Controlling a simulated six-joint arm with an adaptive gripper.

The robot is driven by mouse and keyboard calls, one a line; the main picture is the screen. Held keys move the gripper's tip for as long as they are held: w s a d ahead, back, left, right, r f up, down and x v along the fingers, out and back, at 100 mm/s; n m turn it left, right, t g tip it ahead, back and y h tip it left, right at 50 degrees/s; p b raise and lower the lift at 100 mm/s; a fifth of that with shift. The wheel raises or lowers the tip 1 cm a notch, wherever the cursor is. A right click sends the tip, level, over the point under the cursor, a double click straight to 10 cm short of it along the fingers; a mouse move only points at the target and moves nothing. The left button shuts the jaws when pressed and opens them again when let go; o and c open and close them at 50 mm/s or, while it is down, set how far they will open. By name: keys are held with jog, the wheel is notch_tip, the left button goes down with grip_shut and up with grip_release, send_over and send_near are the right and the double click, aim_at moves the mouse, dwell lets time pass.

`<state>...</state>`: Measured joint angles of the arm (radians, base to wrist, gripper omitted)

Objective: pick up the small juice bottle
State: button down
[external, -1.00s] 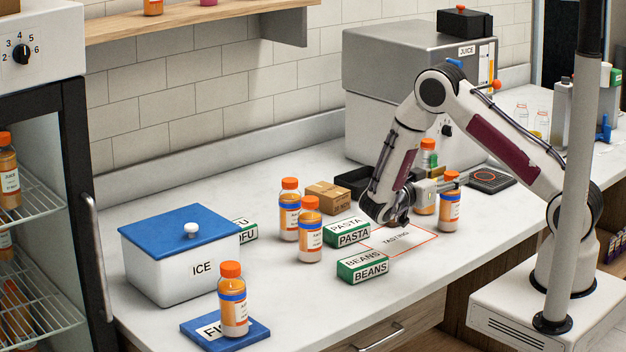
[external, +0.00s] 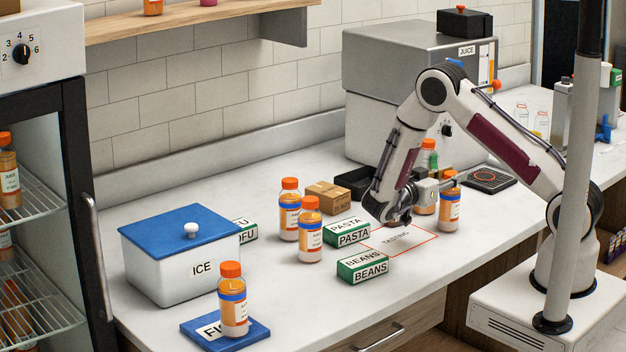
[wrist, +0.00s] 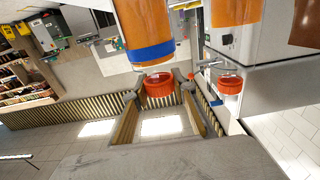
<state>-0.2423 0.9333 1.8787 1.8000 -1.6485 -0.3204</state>
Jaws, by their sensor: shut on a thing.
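The juice bottle (external: 449,212) has an orange cap, orange juice, a white label and a blue band. It stands upright on the counter at the right, in front of the grey appliance. My gripper (external: 447,182) reaches it from the left at cap and neck height. In the wrist view, the picture is turned over and my gripper (wrist: 160,78) has its fingers on either side of the bottle's cap end, shut on it. The blue-banded bottle (wrist: 138,25) fills the upper middle there. The exact finger contact is partly hidden.
A second bottle (external: 425,203) stands close behind to the left, partly hidden by my gripper; it also shows in the wrist view (wrist: 235,12). A black coaster (external: 488,180) lies to the right. Pasta (external: 350,238) and beans (external: 364,269) boxes flank the marked tasting area (external: 415,248).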

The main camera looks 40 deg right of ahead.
jog(key=shift+r, duration=0.1)
jog(key=shift+r, duration=4.9)
